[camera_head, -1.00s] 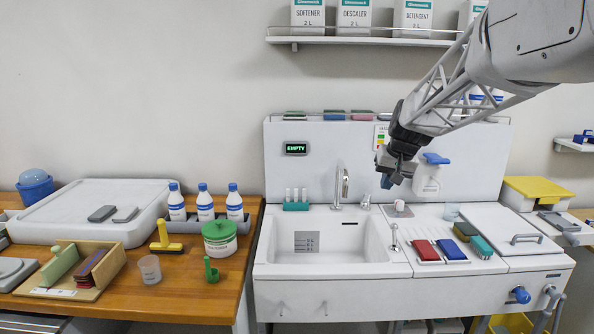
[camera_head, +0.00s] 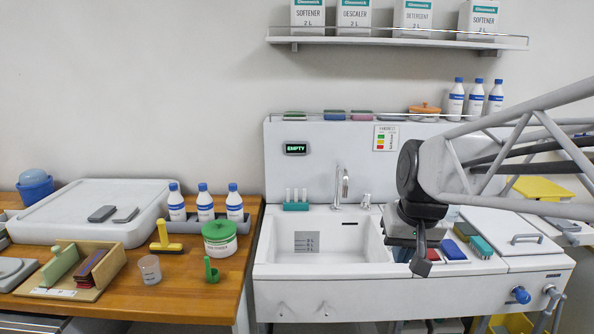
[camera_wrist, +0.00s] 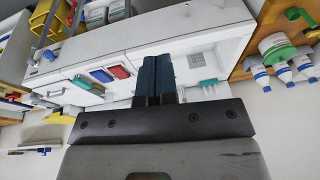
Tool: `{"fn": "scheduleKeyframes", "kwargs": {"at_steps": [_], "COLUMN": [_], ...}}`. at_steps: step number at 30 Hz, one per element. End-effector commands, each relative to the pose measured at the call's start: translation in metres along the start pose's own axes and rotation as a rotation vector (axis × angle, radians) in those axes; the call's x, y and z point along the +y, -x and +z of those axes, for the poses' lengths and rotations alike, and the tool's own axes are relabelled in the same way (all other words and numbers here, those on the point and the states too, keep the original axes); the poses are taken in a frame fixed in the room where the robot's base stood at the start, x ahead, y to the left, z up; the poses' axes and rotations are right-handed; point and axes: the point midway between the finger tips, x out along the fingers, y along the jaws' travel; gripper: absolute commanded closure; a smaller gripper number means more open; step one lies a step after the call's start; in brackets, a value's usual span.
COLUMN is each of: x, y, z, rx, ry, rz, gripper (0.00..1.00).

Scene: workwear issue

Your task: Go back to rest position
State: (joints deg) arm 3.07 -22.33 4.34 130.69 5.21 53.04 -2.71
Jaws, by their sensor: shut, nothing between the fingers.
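My gripper (camera_head: 421,266) hangs in front of the sink unit, over the right side of the basin and the counter beside it. In the wrist view its dark fingers (camera_wrist: 156,78) are closed together with nothing between them. The white sink basin (camera_head: 330,238) is to its left in the head view and looks empty. My arm reaches in from the right and hides the dispenser on the splashback and part of the counter.
The faucet (camera_head: 342,185) stands behind the basin. A shelf (camera_head: 390,38) with jugs is above. Bottles, a tray and a green-lidded tub (camera_head: 219,238) fill the wooden table at left.

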Motion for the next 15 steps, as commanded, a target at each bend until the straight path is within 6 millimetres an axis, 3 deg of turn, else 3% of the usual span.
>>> {"fn": "scheduleKeyframes", "kwargs": {"at_steps": [3,15], "x": [-0.001,0.002], "y": [-0.001,-0.017], "z": [0.035,0.136], "rx": [-0.003,-0.015], "ry": [0.008,0.032], "rz": [0.012,0.055], "gripper": [1.0,1.0]}}
